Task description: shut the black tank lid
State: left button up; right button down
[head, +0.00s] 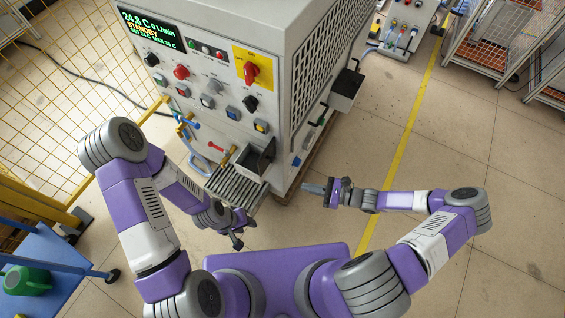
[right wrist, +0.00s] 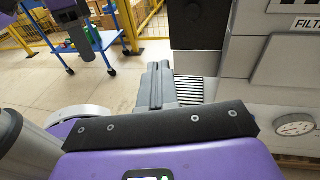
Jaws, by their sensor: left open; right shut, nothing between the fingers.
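The black tank lid (head: 267,154) stands raised at the right side of a small open grey tank (head: 249,161), low on the front of the heater cabinet. In the right wrist view a dark upright panel (right wrist: 197,22), which looks like this lid, stands above a grey wall. My right gripper (head: 305,188) is shut and empty, to the right of and nearer than the tank, apart from the lid. Its closed fingers (right wrist: 156,85) show in the right wrist view. My left gripper (head: 238,236) is open and empty, below the slatted shelf in the head view.
The slatted shelf (head: 236,186) juts out in front of the tank. The cabinet (head: 215,75) carries knobs, buttons and a red-blue handled valve. A grey box (head: 346,90) sticks out from its right side. A blue cart (head: 45,265) stands at lower left.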

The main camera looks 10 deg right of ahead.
aim_at(271, 159)
jog(key=w+d+r+m+t, duration=0.1)
jog(key=w+d+m+t, duration=0.1)
jog(key=d+t, duration=0.1)
jog(key=b+x, duration=0.2)
jog(key=x, duration=1.1)
jog(key=shift+w+r+m+b, duration=0.25)
jog(key=shift+w+m+b, duration=0.05)
jog(key=shift+w+b, duration=0.1)
